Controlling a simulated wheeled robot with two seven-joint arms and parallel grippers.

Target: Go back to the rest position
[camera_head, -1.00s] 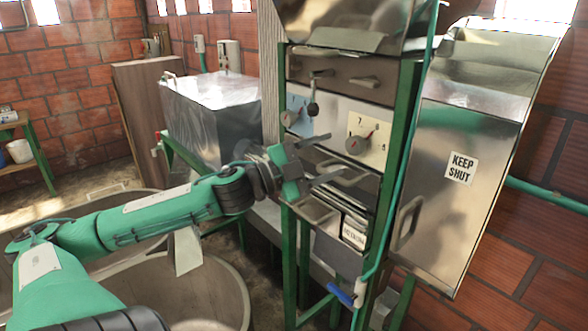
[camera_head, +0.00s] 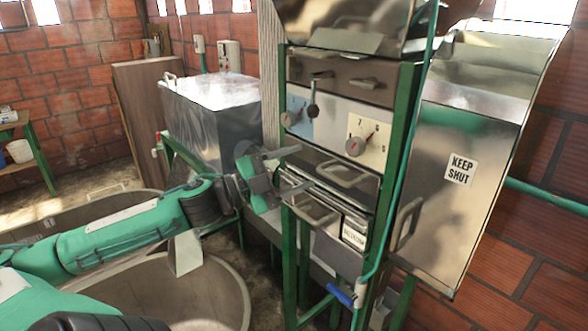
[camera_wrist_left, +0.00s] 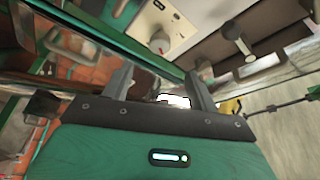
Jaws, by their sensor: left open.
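My left gripper (camera_head: 293,170) reaches in from the left in the head view, in front of the machine's drawers. Its two fingers are apart with nothing seen between them. In the left wrist view the open fingers (camera_wrist_left: 160,90) also show empty, with part of the machine's dial panel beyond them. The machine (camera_head: 340,120) has a green frame, a lever (camera_head: 313,98) and dials, one of them with a red pointer (camera_head: 356,146). Below sits a drawer with a handle (camera_head: 345,175). My right gripper is not in view.
A steel cover marked KEEP SHUT (camera_head: 459,169) hangs at the right. A blue-handled valve (camera_head: 340,294) sits low in front. A large round tub (camera_head: 235,290) lies under my left arm. A metal bin (camera_head: 212,115) stands behind. Brick walls close the room.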

